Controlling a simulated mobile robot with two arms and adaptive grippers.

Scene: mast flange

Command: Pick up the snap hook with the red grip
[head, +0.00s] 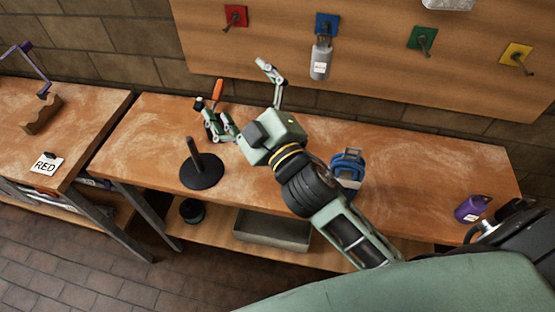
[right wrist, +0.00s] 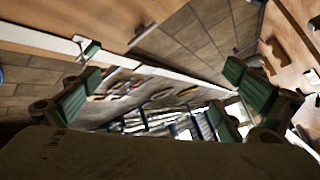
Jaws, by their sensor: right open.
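My right gripper (head: 232,86) is open above the back left of the middle workbench (head: 128,140), its fingers spread wide. In the right wrist view the gripper (right wrist: 160,85) has green finger pads on both sides and nothing between them. An orange-red upright grip (head: 217,90) shows just behind the left finger in the head view. Its lower part is hidden by the finger, so I cannot tell whether it is the snap hook or whether the finger touches it. No other snap hook with a red grip is clear. My left gripper is not in view.
A black stand (head: 202,174) with a short post is near the gripper. A board with coloured hooks (head: 235,16) and a grey bottle (head: 320,62) is behind.

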